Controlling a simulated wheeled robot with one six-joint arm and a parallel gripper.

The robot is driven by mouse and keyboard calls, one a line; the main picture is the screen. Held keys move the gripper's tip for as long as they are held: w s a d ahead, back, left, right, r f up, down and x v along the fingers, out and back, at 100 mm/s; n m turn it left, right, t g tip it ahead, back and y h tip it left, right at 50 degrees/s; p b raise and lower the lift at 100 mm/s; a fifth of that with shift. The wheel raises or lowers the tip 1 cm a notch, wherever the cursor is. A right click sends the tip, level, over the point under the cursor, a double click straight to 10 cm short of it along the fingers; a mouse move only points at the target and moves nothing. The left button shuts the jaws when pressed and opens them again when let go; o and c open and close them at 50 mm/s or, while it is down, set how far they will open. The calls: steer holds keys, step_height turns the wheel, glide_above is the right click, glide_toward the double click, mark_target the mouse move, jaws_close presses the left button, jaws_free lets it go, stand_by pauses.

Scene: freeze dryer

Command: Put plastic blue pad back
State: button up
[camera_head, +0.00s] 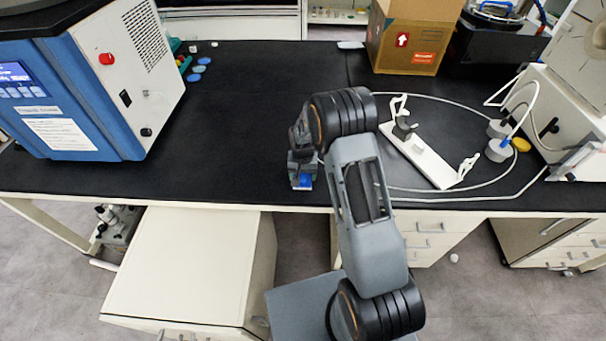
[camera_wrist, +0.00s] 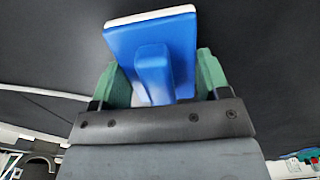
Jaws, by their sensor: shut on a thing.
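My gripper (camera_head: 301,168) hangs over the front edge area of the black bench, near the middle. It is shut on a blue plastic pad (camera_head: 303,183), only a small part of which shows in the head view. In the wrist view the pad (camera_wrist: 120,40) is a flat blue plate with a pale far edge and a raised blue block on its face. The green fingers of my gripper (camera_wrist: 161,78) stand on either side of it. The exact finger contact is hard to see. Whether the pad touches the bench cannot be told.
A blue and white machine (camera_head: 75,85) stands at the left, with several small blue discs (camera_head: 198,70) beside it. A cardboard box (camera_head: 412,38) is at the back right. A white board with clamps (camera_head: 420,152) lies right of my arm. The bench's middle-left is clear.

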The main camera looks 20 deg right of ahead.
steer(key=o, duration=1)
step_height(320, 180, up, 12)
steer(key=b, duration=0.1)
steer(key=s+r+n+t, duration=0.2)
steer(key=s+r, duration=0.7)
steer(key=r, duration=0.1)
steer(key=shift+s+r+n+t, duration=0.3)
steer(key=shift+s+r, duration=0.2)
steer(key=shift+s, duration=1.9)
steer(key=shift+s+r+n+t, duration=0.3)
steer(key=shift+s+r, duration=0.25)
steer(key=shift+s, duration=1.9)
steer(key=shift+s+r+n+t, duration=0.2)
steer(key=shift+s+r+t, duration=0.25)
steer(key=shift+s, duration=1.95)
